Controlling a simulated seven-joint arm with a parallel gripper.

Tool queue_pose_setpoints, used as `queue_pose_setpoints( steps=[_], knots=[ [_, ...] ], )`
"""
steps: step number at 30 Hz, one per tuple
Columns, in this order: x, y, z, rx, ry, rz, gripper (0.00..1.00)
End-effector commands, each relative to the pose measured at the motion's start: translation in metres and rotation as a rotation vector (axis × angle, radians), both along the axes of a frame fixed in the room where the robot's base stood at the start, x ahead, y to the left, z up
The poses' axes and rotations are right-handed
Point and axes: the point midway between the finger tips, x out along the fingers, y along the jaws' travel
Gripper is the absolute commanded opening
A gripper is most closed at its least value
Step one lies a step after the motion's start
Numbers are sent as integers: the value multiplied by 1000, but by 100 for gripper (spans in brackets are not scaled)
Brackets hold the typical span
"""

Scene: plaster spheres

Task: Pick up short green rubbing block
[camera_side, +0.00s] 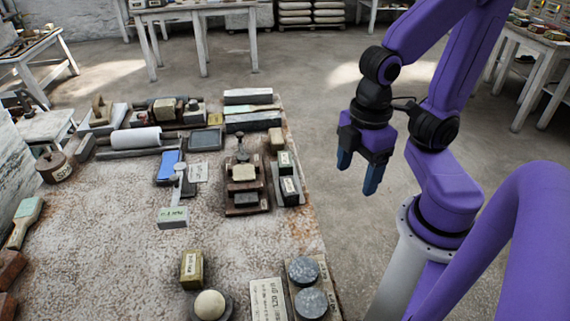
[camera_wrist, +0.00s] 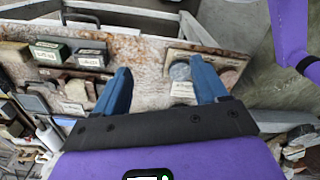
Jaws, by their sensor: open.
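My gripper (camera_side: 358,172) hangs in the air to the right of the table, fingers pointing down, open and empty. In the wrist view its blue fingers (camera_wrist: 162,75) stand wide apart with nothing between them. Two short greenish blocks with pale labels, an upper one (camera_side: 286,160) and a lower one (camera_side: 290,187), lie near the table's right edge, left of my gripper. In the wrist view, two dark greenish labelled blocks (camera_wrist: 48,53) (camera_wrist: 89,58) lie left of the fingers. Another small block with a green-marked face (camera_side: 172,217) lies mid-table. I cannot tell which is the named block.
The crowded table (camera_side: 115,230) also bears two round grey stones (camera_side: 303,270), a pale plaster sphere (camera_side: 210,304), a yellowish block (camera_side: 191,268) and a blue slab (camera_side: 169,165). Several long bars (camera_side: 252,121) lie at the back. The floor right of the table is clear below my gripper.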

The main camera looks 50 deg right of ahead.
Motion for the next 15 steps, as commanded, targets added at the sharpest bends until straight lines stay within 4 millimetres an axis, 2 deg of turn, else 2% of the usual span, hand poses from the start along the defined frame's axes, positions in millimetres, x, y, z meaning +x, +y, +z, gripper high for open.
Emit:
queue_pose_setpoints(
  steps=[5,8,15],
  knots=[
    [33,5,3,-8,-4,129,72],
    [60,5,5,-14,-6,238,72],
    [125,-9,6,-24,-8,509,72]
  ],
)
